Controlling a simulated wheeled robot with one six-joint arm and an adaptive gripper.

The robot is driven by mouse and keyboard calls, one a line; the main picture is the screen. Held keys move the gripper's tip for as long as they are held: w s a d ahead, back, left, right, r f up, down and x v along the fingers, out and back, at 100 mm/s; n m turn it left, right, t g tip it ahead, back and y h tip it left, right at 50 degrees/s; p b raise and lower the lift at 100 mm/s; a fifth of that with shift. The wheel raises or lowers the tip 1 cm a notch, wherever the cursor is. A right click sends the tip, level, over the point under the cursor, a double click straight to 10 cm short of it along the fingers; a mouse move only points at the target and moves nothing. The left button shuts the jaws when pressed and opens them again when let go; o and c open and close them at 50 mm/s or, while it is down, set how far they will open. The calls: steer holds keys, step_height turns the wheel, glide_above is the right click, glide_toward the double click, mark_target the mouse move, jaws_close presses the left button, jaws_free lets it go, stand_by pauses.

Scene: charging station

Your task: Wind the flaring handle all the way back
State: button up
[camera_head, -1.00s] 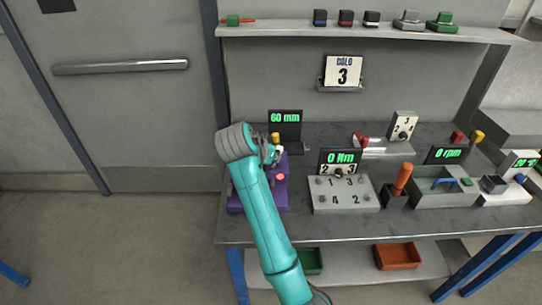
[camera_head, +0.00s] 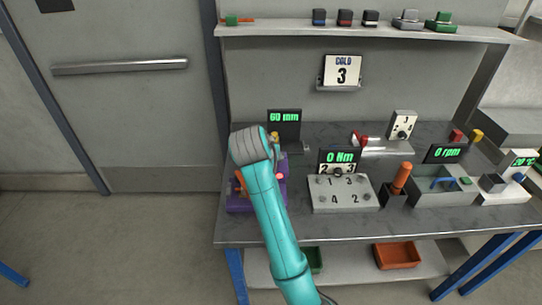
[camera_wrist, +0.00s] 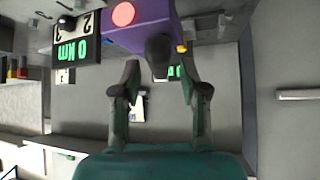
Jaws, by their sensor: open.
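The purple flaring machine (camera_head: 240,203) stands at the left end of the bench, partly hidden behind my arm. An orange part (camera_head: 241,181) shows on its left side. In the wrist view the purple body (camera_wrist: 145,32) is at the top, with a red round button (camera_wrist: 123,14) on it. A dark rounded knob (camera_wrist: 159,48), seemingly the handle's end, sticks out from the body. My gripper (camera_wrist: 160,66) is open, with its fingers to either side of and just short of the knob; I cannot tell whether they touch it. My arm hides the gripper in the head view.
A 60 mm display (camera_head: 285,118) stands behind the machine. To the right are a 0 Nm display (camera_head: 338,157), a numbered grey block (camera_head: 343,194) and an orange-handled tool (camera_head: 401,178) in a dark holder. A shelf (camera_head: 350,30) runs above.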

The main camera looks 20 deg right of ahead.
steer(key=v, duration=1.2)
steer(key=shift+f, duration=0.1)
step_height(320, 180, down, 12)
steer(key=s+d+t+h, duration=0.2)
steer(key=d+t, duration=0.1)
steer(key=w+t+h, duration=0.1)
steer(key=w, duration=0.2)
steer(key=w+d+r+t+h, duration=0.1)
steer(key=w+t, duration=0.1)
steer(key=w, duration=0.1)
steer(key=w+d+t+h, duration=0.1)
steer(key=w, duration=0.2)
steer(key=shift+w+d+r, duration=0.2)
steer(key=shift+w, duration=0.05)
jaws_close()
